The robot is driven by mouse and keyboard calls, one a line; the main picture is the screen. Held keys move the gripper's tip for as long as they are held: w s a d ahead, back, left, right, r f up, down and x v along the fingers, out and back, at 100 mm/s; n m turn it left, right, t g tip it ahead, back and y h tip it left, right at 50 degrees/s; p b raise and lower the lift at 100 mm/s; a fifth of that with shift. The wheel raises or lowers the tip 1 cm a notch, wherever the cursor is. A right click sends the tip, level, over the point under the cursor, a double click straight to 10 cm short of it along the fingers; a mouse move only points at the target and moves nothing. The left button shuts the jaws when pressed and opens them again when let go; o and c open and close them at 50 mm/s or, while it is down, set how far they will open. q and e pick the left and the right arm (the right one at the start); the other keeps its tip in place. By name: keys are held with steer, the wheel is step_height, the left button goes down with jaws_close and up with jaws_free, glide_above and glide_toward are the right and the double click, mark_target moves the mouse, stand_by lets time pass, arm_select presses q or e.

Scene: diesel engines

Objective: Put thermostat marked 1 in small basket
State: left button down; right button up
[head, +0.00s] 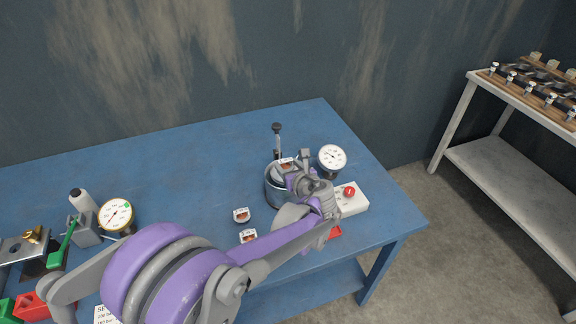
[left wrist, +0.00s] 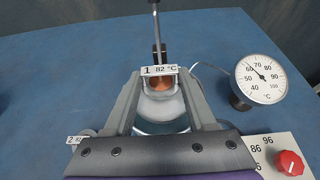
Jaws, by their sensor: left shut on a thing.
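My left gripper (left wrist: 160,93) is shut on the thermostat marked 1 (left wrist: 162,85), whose white tag reads 82 °C. In the head view the left gripper (head: 288,174) is at a round metal pot (head: 271,192), with the thermostat over or in its mouth; I cannot tell how deep. An upright rod with a black knob (head: 277,128) rises at the back of the pot, also seen in the left wrist view (left wrist: 157,30). I cannot clearly make out the small basket; the gripper and thermostat cover most of the pot's inside. My right gripper is not in view.
A dial thermometer (head: 332,157) and a white control box with a red knob (head: 350,195) stand right of the pot. Two other tagged thermostats (head: 241,215) (head: 248,236) are to its left. A pressure gauge (head: 115,214) is farther left. The blue table's back is clear.

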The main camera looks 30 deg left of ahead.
arm_select(q)
steer(key=shift+c, duration=1)
jaws_free()
steer(key=shift+s+d+r, duration=0.1)
steer(key=shift+d+r, duration=0.05)
steer(key=shift+r, duration=0.1)
steer(key=v, duration=1.2)
steer(key=s+d+f+n+g+h, duration=0.1)
steer(key=s+f+n+h, duration=0.4)
steer(key=s+n, duration=0.5)
steer(key=s+d+f+n+g+h, duration=0.2)
steer(key=s+d+f+n+h, duration=0.2)
steer(key=s+n, duration=0.7)
step_height(320, 180, down, 2)
steer(key=n+h, duration=0.1)
steer(key=n, duration=0.4)
steer(key=shift+f+g, duration=0.2)
steer(key=shift+g, duration=0.1)
